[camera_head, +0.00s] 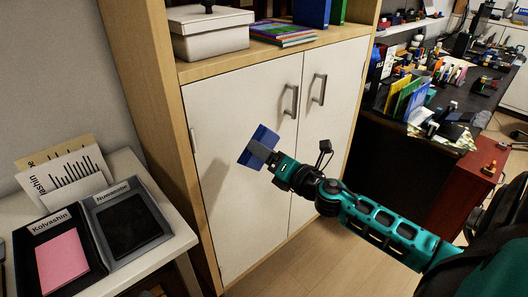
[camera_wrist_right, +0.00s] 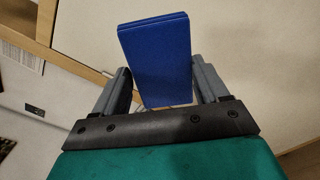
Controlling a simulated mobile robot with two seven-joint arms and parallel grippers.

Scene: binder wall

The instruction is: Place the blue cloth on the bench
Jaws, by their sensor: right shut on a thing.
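The blue cloth (camera_head: 267,136) is a flat, folded blue piece in my right gripper (camera_head: 262,151). In the right wrist view the cloth (camera_wrist_right: 155,60) stands out between the two grey fingers, which are shut on it. The gripper holds it in the air in front of the white cabinet doors. I see no surface under the cloth. A white-topped surface (camera_head: 140,175) with trays stands at the lower left, apart from the gripper; I cannot tell whether it is the bench. My left gripper is not in view.
Two trays labelled Kolvashin (camera_head: 87,262) and Numanster (camera_head: 163,222) sit on the white top; the first holds a pink pad (camera_head: 62,262). The wooden cabinet (camera_head: 245,85) with metal handles is close behind my right gripper. A cluttered dark desk (camera_head: 470,98) stands at the right.

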